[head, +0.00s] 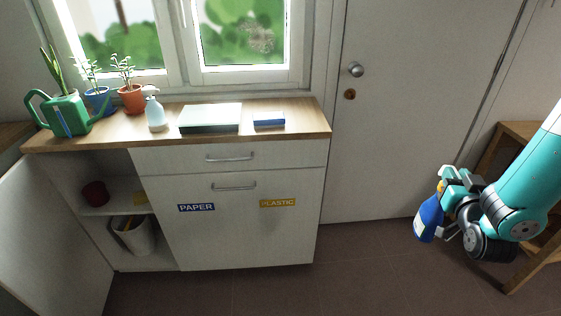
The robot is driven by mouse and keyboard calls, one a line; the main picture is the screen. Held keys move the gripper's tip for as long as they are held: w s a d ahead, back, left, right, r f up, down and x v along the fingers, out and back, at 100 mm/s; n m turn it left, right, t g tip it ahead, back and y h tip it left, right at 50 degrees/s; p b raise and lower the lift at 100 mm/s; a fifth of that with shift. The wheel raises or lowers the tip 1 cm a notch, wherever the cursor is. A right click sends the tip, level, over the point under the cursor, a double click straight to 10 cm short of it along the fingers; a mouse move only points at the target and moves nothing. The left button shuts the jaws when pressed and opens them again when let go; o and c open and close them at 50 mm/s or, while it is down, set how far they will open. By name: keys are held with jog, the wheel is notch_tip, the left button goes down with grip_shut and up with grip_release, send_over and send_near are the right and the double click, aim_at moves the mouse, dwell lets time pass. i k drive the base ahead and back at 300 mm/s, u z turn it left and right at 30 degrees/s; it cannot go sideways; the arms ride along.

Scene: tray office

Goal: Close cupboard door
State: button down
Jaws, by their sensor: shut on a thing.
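The cupboard (235,158) is white with a wooden top and stands below the window. Its door (60,235) at the left is swung wide open toward me. Behind the opening, a shelf (112,208) holds a dark red pot (95,193) and a yellow item (140,198). A pale bin (135,235) with things in it stands below. My gripper (445,196) is at the far right, well away from the door. It is shut on a blue spray bottle (428,218) with a yellow top. The bottle hangs tilted, and part of it is hidden behind my gripper.
On the top stand a green watering can (65,114), potted plants (131,98), a soap dispenser (154,114) and boxes (211,118). A closed room door (420,100) is behind. A wooden table (540,260) stands at right. The floor (300,290) in front is clear.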

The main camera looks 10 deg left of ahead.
aim_at(122, 202)
jog(key=z, duration=1.85)
jog(key=k, duration=1.75)
jog(key=u, duration=2.45)
jog(key=i, duration=1.4)
jog(key=z, duration=0.05)
